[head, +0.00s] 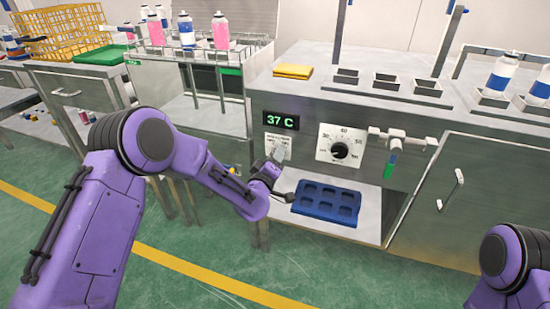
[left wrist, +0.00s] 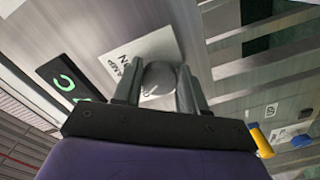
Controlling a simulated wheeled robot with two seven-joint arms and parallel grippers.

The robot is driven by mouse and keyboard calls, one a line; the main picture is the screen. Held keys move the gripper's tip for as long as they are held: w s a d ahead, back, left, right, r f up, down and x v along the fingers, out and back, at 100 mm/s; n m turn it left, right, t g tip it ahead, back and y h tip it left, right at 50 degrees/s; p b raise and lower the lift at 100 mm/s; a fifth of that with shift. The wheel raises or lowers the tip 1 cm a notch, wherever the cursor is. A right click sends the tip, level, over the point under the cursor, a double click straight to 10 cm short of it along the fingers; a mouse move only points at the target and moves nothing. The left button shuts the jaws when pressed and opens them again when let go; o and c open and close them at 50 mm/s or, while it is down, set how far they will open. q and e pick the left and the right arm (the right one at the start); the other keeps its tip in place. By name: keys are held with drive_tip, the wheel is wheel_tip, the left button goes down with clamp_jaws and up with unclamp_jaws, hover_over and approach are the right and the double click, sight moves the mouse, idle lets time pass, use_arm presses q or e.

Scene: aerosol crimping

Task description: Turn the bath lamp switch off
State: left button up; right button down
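The bath lamp switch is a grey rounded knob (left wrist: 158,78) on a white label plate; the readable words in the left wrist view are "LAMP" and part of another. In the head view the plate (head: 272,138) is on the bench front, below the green "37 C" display (head: 281,120), partly covered by my gripper. My left gripper (head: 278,153) is at the plate. In the left wrist view its two fingers (left wrist: 160,88) stand apart, one on each side of the knob. I cannot tell whether they touch it. My right gripper is out of view.
A dial (head: 339,149) and a green-handled valve (head: 391,160) are right of the switch. A blue tray (head: 327,201) lies on the shelf below. A yellow cloth (head: 293,71) is on the bench top. Spray cans (head: 187,30) stand on the rack at back left.

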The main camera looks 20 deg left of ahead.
use_arm(q)
drive_tip(key=o, duration=0.3)
drive_tip(key=s, duration=1)
drive_tip(key=shift+s+a+p, duration=0.2)
drive_tip(key=shift+s+p, duration=0.1)
drive_tip(key=shift+p, duration=0.05)
drive_tip(key=s+a+f+m+g+y, duration=0.1)
drive_tip(key=s+a+f+m+g, duration=0.1)
drive_tip(key=s+f+g, duration=0.35)
drive_tip(key=s+a+f+m+g+y, duration=0.1)
drive_tip(key=s+a+f+g, duration=0.15)
drive_tip(key=s+f, duration=0.65)
drive_tip(key=s+a+f+m+g+y, duration=0.1)
drive_tip(key=s+a+f+g, duration=0.2)
drive_tip(key=s+f, duration=0.5)
drive_tip(key=s+a+f+g+y, duration=0.1)
drive_tip(key=s+a+f+g, duration=0.25)
drive_tip(key=s, duration=0.85)
wheel_tip(320, 180, up, 17)
drive_tip(key=s+p, duration=0.1)
drive_tip(key=p, duration=1.7)
drive_tip(key=shift+s+r, duration=0.15)
drive_tip(key=shift+s, duration=0.1)
